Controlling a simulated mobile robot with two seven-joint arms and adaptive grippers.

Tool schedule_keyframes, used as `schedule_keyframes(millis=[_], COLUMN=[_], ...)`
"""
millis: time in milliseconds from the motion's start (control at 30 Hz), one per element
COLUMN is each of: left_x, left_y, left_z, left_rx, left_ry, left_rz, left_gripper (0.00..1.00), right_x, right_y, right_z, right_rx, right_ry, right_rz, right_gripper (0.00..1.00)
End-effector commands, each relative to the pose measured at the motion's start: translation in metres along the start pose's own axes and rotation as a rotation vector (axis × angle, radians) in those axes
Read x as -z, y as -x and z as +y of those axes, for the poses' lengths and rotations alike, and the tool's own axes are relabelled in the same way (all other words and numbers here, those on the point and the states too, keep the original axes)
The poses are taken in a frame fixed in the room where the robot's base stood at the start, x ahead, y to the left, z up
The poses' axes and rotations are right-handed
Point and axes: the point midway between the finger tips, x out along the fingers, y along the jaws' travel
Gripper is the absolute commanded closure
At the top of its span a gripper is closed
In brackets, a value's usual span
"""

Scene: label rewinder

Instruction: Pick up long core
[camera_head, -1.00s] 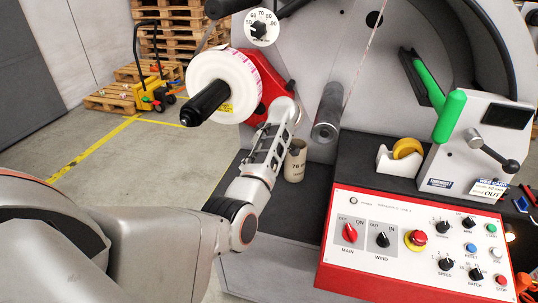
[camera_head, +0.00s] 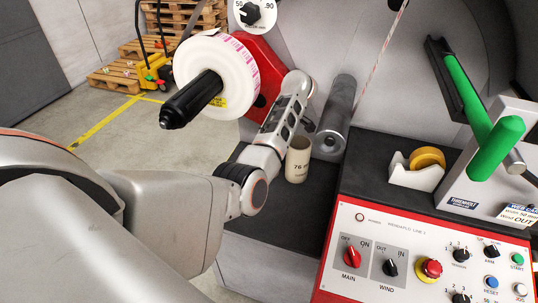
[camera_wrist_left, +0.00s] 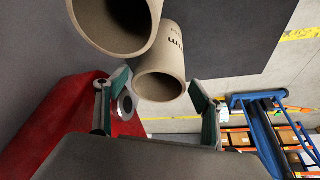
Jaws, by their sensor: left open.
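In the left wrist view two tan cardboard cores stand side by side. One core (camera_wrist_left: 160,65), with dark lettering on its side, shows its open end between the finger lines. The other core (camera_wrist_left: 118,22) looks nearer and is cut off by the top edge. Which is the long core I cannot tell. My left gripper (camera_wrist_left: 162,100) is open and empty, its two fingers apart below the cores. In the head view a tan core marked 76 (camera_head: 298,162) stands on the dark deck beside my left arm; the gripper itself is not clear there. My right gripper is out of view.
A label roll (camera_head: 222,75) sits on a black shaft left of my arm. A grey roller (camera_head: 338,118) juts out behind the core. A red-edged control panel (camera_head: 420,250), a tape dispenser (camera_head: 418,168) and a green handle (camera_head: 495,148) lie to the right.

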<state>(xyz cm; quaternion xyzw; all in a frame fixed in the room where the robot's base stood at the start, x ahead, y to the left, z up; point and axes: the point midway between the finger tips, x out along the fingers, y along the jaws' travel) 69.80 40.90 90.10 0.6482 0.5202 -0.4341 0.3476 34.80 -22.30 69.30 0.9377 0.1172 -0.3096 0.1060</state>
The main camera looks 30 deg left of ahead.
Motion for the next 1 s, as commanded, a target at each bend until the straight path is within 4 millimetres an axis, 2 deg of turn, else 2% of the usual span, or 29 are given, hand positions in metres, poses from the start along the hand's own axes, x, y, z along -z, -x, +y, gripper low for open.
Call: schedule_keyframes(millis=[400, 700, 833, 1000], left_x=[0.002, 0.001, 0.001, 0.001], left_y=[-0.051, -0.055, -0.055, -0.054], left_z=[-0.002, -0.002, -0.002, -0.001], left_rx=[0.001, -0.001, -0.001, -0.002], left_ry=[0.000, 0.002, 0.002, 0.002], left_rz=[0.002, 0.001, 0.001, 0.002], left_gripper=[0.32, 0.32, 0.66, 0.67], right_x=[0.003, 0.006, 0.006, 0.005], right_y=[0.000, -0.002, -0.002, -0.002], right_z=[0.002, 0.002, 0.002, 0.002], right_rx=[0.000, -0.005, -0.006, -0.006], right_ry=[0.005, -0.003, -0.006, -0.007], right_rz=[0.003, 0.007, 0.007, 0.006], right_gripper=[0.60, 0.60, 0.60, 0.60])
